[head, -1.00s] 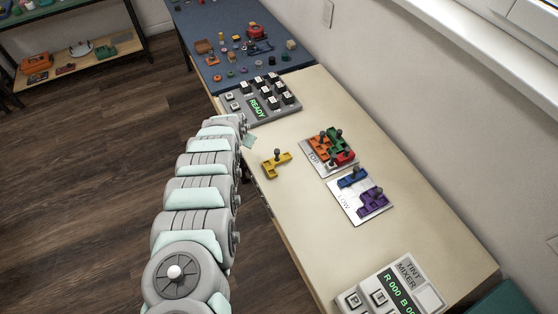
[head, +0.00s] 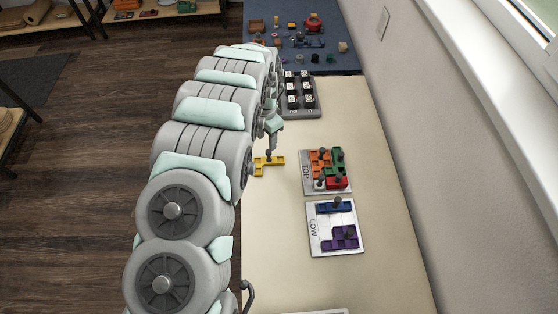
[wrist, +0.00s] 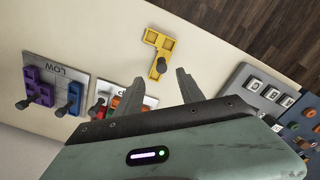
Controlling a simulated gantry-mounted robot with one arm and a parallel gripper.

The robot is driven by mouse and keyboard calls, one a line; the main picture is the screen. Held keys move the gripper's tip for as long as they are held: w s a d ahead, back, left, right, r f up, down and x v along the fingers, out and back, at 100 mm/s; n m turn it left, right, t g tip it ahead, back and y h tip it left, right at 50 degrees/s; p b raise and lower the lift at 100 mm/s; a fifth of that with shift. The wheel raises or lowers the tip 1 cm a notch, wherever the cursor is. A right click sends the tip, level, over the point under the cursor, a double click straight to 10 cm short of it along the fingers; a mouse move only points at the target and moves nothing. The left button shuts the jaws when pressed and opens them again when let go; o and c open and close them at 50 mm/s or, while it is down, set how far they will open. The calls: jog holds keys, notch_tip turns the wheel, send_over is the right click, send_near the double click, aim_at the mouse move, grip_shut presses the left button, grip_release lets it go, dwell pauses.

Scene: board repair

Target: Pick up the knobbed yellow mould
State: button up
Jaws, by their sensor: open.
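The yellow mould (head: 268,167) lies flat on the pale table, left of the TOP board, with a dark knob standing up from it. It also shows in the wrist view (wrist: 158,43), with its knob (wrist: 161,65) just beyond the fingertips. My gripper (wrist: 160,88) is open and empty, its two fingers apart. In the head view my gripper (head: 269,150) hangs just above the knob. In the head view the mould's left end is close to my arm.
The TOP board (head: 308,185) carries orange, green and red moulds. The LOW board (head: 320,246) below it carries blue and purple ones. A keypad box (head: 316,110) stands behind. A blue mat (head: 345,63) with small items lies at the far end. The table's right side is clear.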

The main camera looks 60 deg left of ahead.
aim_at(268, 152)
jog(key=f, duration=0.4)
jog(key=shift+s+f, duration=0.15)
jog(key=shift+s, duration=0.05)
jog(key=shift+w+a+f+p, duration=0.1)
jog(key=shift+w+f+p, duration=0.1)
jog(key=shift+f, duration=0.85)
jog(key=shift+w+f+p, duration=0.15)
jog(key=shift+f, duration=1.9)
jog(key=shift+c, duration=0.2)
grip_shut()
